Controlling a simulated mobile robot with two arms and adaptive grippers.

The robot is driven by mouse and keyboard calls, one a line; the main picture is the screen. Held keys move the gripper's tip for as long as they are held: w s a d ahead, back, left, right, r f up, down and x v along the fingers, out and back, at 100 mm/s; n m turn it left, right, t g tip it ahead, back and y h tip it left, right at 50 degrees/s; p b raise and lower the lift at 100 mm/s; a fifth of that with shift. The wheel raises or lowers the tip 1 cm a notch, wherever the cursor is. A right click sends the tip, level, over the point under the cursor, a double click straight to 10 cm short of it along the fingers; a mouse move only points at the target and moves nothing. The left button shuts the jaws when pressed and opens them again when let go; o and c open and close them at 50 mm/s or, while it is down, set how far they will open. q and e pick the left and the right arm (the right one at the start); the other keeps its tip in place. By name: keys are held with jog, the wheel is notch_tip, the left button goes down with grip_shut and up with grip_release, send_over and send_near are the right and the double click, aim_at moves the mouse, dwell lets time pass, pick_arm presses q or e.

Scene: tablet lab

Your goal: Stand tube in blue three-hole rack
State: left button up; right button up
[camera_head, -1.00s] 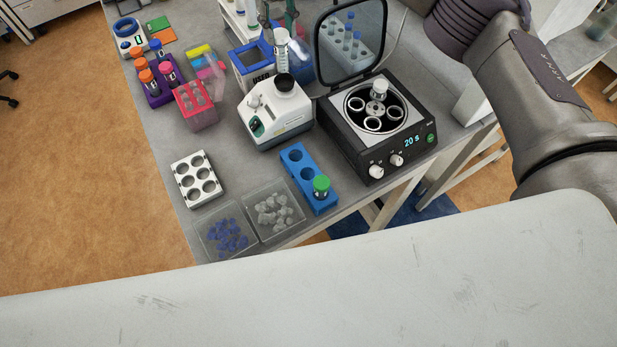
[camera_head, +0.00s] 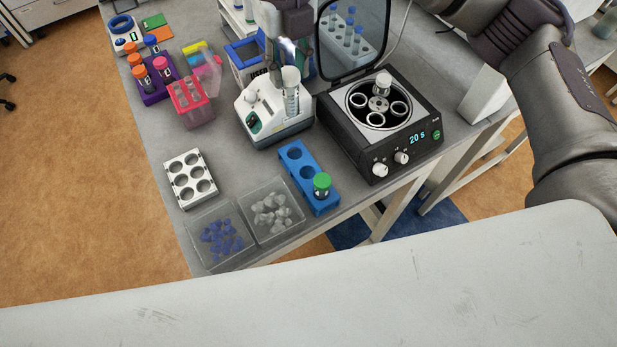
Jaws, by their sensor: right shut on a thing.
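My right gripper (camera_head: 289,55) comes in from the top edge and is shut on a clear tube with a white cap (camera_head: 291,92). The tube is upright, in front of the white mixer (camera_head: 262,116), and hides its black cup. The blue three-hole rack (camera_head: 296,152) lies nearer the front edge, below and right of the tube. Its front hole holds a tube with a green cap (camera_head: 322,183). The middle and back holes look empty. My left gripper is not in view.
An open centrifuge (camera_head: 352,152) with its lid up stands right of the rack. Clear trays of grey caps (camera_head: 297,231) and blue caps (camera_head: 214,262), and a white rack (camera_head: 171,187), are to the left. Pink (camera_head: 199,118) and purple (camera_head: 155,97) racks stand further back.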

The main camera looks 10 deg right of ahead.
aim_at(292, 116)
notch_tip(292, 116, down, 6)
jog(key=b, duration=0.6)
notch_tip(292, 116, down, 6)
jog(key=b, duration=0.5)
jog(key=shift+b, duration=0.35)
jog(key=shift+f, duration=0.1)
jog(key=shift+f+b, duration=0.45)
jog(key=shift+b, duration=0.2)
jog(key=shift+f, duration=0.15)
jog(key=shift+f+b, duration=0.5)
jog(key=shift+b, duration=0.15)
